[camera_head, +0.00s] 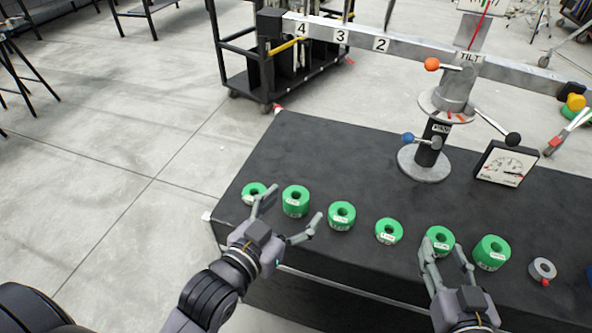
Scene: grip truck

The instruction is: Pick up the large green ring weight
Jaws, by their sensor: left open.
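Several green ring weights with white labels stand in a row on the black table (330,160). Two look taller: one large green ring weight (296,201) second from the left, and another (491,252) at the right end of the row. My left gripper (294,211) is open, its fingers spread on the near side of the left large ring. I cannot tell whether it touches the ring. My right gripper (443,247) has its fingers apart at a smaller green ring (438,236), partly covering it; no grip on it is visible.
Smaller green rings (253,189) (342,213) (389,230) stand close beside the large ones. A grey ring (543,269) lies at the right. A metal post (430,150) with a beam and a dial box (505,165) stand behind. The table's far left part is clear.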

